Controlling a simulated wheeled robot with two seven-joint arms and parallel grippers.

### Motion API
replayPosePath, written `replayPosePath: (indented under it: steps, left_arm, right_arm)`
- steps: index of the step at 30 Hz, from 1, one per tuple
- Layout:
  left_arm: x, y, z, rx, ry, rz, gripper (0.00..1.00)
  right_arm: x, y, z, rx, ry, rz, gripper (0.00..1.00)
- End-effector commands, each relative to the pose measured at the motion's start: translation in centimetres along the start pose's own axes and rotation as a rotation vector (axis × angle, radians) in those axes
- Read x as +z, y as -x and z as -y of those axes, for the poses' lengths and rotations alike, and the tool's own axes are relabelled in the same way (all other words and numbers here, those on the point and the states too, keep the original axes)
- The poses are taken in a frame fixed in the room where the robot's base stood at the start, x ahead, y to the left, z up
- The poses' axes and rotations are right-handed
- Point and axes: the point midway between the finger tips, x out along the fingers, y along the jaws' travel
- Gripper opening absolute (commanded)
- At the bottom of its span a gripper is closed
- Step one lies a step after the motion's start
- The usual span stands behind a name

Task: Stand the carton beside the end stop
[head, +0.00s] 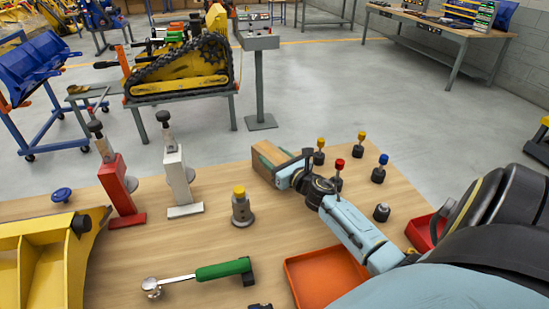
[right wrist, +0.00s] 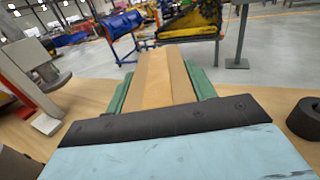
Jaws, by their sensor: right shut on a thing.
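In the right wrist view the carton (right wrist: 163,75) extends away from the gripper, between two green strips. I cannot tell whether its underside touches the table. No part is clearly marked as the end stop; a white upright stand (head: 177,176) and a red one (head: 118,187) are left of the carton, apart from it. My left gripper is not in view.
Several knobbed dark pegs (head: 378,174) stand right of the gripper. A grey yellow-topped cylinder (head: 242,210) stands mid-table. An orange tray (head: 325,279), a green-handled tool (head: 222,270) and a yellow bracket (head: 38,262) are nearer. Bare wood lies between the white stand and the carton.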

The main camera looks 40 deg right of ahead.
Motion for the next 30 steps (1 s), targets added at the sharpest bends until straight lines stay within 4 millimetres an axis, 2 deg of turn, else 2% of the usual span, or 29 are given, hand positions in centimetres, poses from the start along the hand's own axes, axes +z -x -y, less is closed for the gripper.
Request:
replayPosePath:
  steps: [4,13,14,18,30]
  left_arm:
    - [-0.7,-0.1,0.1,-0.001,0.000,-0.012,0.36]
    - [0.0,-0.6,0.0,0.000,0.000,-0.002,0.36]
    - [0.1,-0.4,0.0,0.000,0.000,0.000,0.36]
    - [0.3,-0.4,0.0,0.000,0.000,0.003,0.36]
    - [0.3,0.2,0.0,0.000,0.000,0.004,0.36]
  right_arm:
    - [0.1,-0.1,0.0,0.002,0.002,0.008,0.11]
    - [-0.3,-0.1,0.0,0.002,0.002,0.007,0.11]
    - [-0.5,0.0,0.0,0.001,0.001,0.002,0.58]
    - [-0.4,0.0,0.0,0.001,0.001,0.002,0.76]
    - [0.1,0.1,0.0,0.001,0.001,0.001,0.76]
